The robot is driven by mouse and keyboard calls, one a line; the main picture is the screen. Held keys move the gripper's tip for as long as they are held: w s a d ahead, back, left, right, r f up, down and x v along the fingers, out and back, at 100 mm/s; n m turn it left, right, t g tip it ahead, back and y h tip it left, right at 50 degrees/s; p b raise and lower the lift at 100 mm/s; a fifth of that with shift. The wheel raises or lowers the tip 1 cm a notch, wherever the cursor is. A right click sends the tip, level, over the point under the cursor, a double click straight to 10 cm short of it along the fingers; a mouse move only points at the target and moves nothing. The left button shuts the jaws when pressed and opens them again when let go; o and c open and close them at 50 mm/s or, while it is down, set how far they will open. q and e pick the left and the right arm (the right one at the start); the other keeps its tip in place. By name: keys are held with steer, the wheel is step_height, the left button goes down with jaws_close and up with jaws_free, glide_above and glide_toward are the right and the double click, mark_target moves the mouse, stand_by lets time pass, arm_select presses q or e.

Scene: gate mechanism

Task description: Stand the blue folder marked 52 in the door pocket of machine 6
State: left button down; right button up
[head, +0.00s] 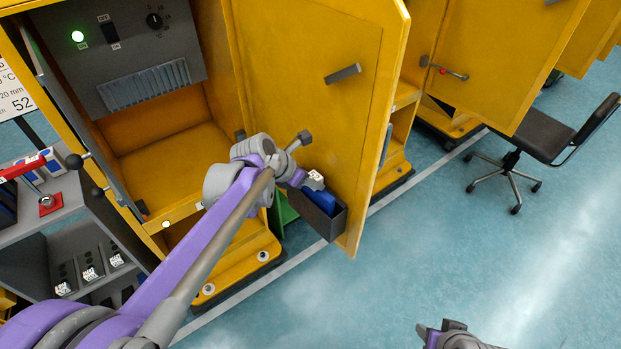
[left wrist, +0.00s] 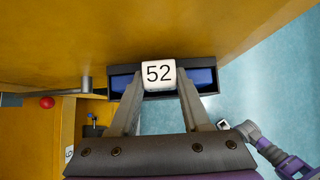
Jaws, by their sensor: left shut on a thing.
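The blue folder (head: 320,199) has a white tab marked 52, which faces me in the left wrist view (left wrist: 158,74). My left gripper (head: 307,178) is shut on the folder at this tab. The folder is upright, with its lower part inside the dark door pocket (head: 325,222). In the left wrist view the pocket's rim (left wrist: 214,67) surrounds the blue; whether the folder touches the bottom is hidden. The pocket is on the inner face of the open yellow door (head: 310,80). My right gripper (head: 450,335) is at the bottom edge, away from the folder; its jaws are unclear.
The open yellow cabinet (head: 165,150) stands left of the door. A sign (head: 14,92) with 52 and a grey shelf (head: 60,210) are at the far left. More yellow cabinets with open doors and a black chair (head: 535,135) stand right. The blue floor in front is clear.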

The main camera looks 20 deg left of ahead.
arm_select(q)
steer(key=shift+c, duration=1.4)
jaws_free()
steer(key=v, duration=1)
steer(key=shift+s+a+r, duration=0.15)
steer(key=shift+s+r, duration=0.05)
steer(key=shift+r, duration=0.05)
